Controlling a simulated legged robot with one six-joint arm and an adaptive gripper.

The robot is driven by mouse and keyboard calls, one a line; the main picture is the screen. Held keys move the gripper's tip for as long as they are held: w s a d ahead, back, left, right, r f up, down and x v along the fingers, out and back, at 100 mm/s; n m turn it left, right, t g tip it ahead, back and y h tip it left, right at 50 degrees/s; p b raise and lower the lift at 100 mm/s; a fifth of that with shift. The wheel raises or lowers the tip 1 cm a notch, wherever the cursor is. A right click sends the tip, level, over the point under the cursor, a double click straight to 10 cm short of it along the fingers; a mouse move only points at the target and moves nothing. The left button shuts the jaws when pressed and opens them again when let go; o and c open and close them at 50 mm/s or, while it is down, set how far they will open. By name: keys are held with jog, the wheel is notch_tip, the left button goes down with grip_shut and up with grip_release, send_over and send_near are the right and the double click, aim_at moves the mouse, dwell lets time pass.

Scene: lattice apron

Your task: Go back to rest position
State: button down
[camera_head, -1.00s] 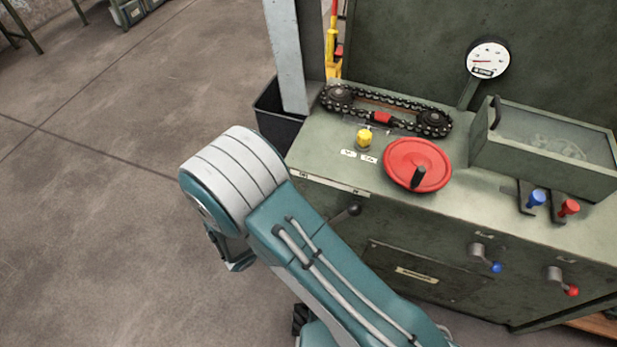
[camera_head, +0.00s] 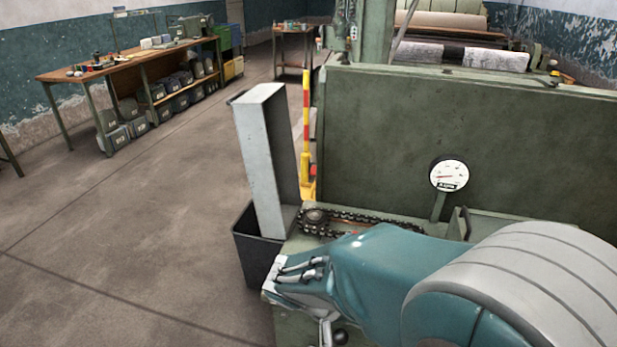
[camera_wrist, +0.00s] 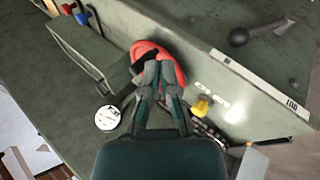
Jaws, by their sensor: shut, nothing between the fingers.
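My gripper (camera_wrist: 160,72) shows in the wrist view with its two dark fingers together and nothing between them. The fingers overlap the red handwheel (camera_wrist: 168,54) in the picture; whether they touch it I cannot tell. In the head view my teal and white arm reaches across the lower right, over the green machine (camera_head: 420,140).
A chain (camera_head: 335,222) lies at the machine's left end, beside a dial gauge (camera_head: 449,176). A yellow knob (camera_wrist: 201,106) stands near the handwheel. A dark bin (camera_head: 257,250) holds an upright grey metal piece (camera_head: 263,150). Open floor (camera_head: 150,230) lies left; a workbench (camera_head: 130,65) stands behind.

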jog(key=s+d+r+t+y, duration=0.4)
jog(key=s+d+r+y, duration=0.2)
jog(key=s+r, duration=0.4)
notch_tip(320, 180, up, 4)
jog(key=shift+d+f+y, duration=0.15)
jog(key=shift+f+y, duration=0.05)
jog(key=shift+y, duration=0.7)
